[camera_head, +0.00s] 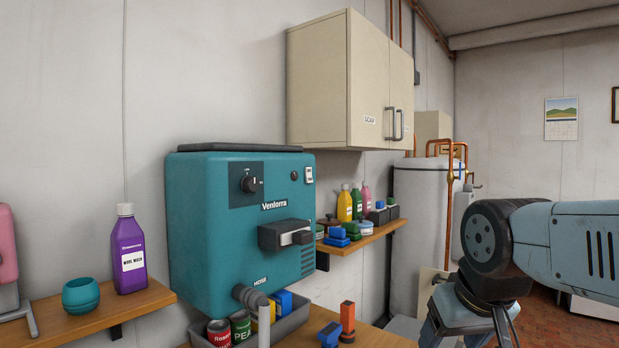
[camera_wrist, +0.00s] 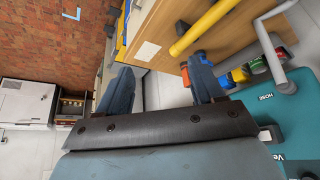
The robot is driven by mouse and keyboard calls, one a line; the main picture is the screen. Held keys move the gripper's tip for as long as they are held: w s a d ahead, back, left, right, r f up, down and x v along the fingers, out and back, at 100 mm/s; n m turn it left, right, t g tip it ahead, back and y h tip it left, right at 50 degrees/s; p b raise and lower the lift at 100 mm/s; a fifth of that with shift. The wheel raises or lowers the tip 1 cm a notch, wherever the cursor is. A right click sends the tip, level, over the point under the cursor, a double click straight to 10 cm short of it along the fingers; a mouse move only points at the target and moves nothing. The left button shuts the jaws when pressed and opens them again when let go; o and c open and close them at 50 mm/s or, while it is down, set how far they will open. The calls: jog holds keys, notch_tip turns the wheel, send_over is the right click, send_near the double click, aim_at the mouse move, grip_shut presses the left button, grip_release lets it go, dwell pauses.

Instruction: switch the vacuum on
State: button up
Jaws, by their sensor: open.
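The vacuum (camera_head: 195,235) looks to be the teal box marked "Ventorra" on the wall, left of centre in the head view. Its front has a black knob (camera_head: 249,183) on a dark plate, a small round dark part (camera_head: 294,175), a small white part (camera_head: 309,175) near the top right edge and a black block (camera_head: 285,235) lower down. A grey hose pipe (camera_head: 250,297) comes out near "HOSE". The vacuum also shows at the lower right of the wrist view (camera_wrist: 292,112). My gripper (camera_wrist: 161,84) is open and empty, apart from the vacuum, right of it in the head view.
A shelf (camera_head: 385,230) with bottles and blocks stands right of the vacuum. A purple bottle (camera_head: 130,255) and teal cup (camera_head: 81,295) are on the left shelf. A grey tray (camera_head: 293,323) of cans sits below the vacuum. A cream cabinet (camera_head: 320,85) hangs above.

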jog(key=shift+w+r, duration=0.15)
jog(key=shift+c, duration=0.7)
jog(key=w+a+r+m+y, duration=0.1)
jog(key=w+r, duration=0.3)
jog(key=w, duration=0.1)
jog(key=w+a+r+m+y, duration=0.1)
jog(key=w+a+r+y, duration=0.1)
jog(key=w, duration=0.3)
jog(key=w+a+r+m+y, duration=0.1)
jog(key=w+a+r+m, duration=0.1)
jog(key=w+r, duration=0.3)
jog(key=shift+a+r+t+y, duration=0.1)
jog(key=shift+r+t+y, duration=0.2)
jog(key=shift+r+t, duration=0.1)
grip_shut()
jog(key=w+r+m+t+y, duration=0.1)
jog(key=w+r+m+y, duration=0.1)
jog(key=w+r, duration=0.4)
jog(key=w+r+m+t+y, duration=0.1)
jog(key=w+r, duration=0.5)
jog(key=w, duration=0.8)
jog(key=shift+w+a+r+m+y, duration=0.15)
jog(key=shift+a+r+m+y, duration=0.2)
jog(key=shift+m+y, duration=0.55)
jog(key=shift+d, duration=0.1)
